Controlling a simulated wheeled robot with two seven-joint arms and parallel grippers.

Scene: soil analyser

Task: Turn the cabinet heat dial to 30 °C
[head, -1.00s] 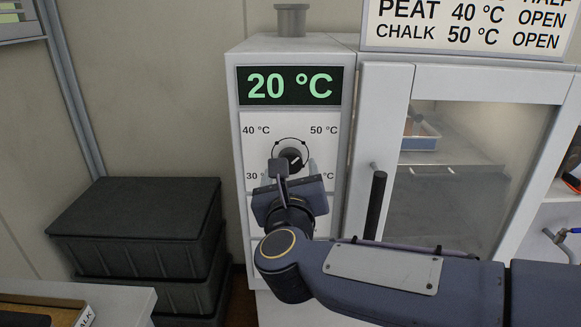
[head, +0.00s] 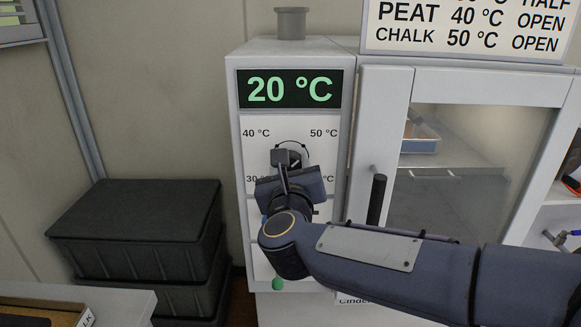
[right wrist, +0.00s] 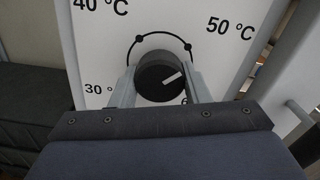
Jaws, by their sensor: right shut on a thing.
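The cabinet heat dial is a round black knob; in the right wrist view the dial (right wrist: 158,82) carries a white pointer mark slanting to the upper right. The printed marks 40 °C, 50 °C and 30 sit around it, with one at lower right partly hidden. In the head view the dial (head: 297,158) is mostly covered by my right gripper. The display (head: 290,88) above reads 20 °C. My right gripper (head: 286,160) is shut on the dial; its fingers show on both sides of the knob in the right wrist view (right wrist: 160,88). My left gripper is not in view.
A glass-doored cabinet with a dark upright handle (head: 377,200) stands right of the dial panel, close to my right arm. Stacked black crates (head: 135,225) stand at left. A sign (head: 470,28) with PEAT and CHALK settings is above. A green button (head: 277,284) sits low on the panel.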

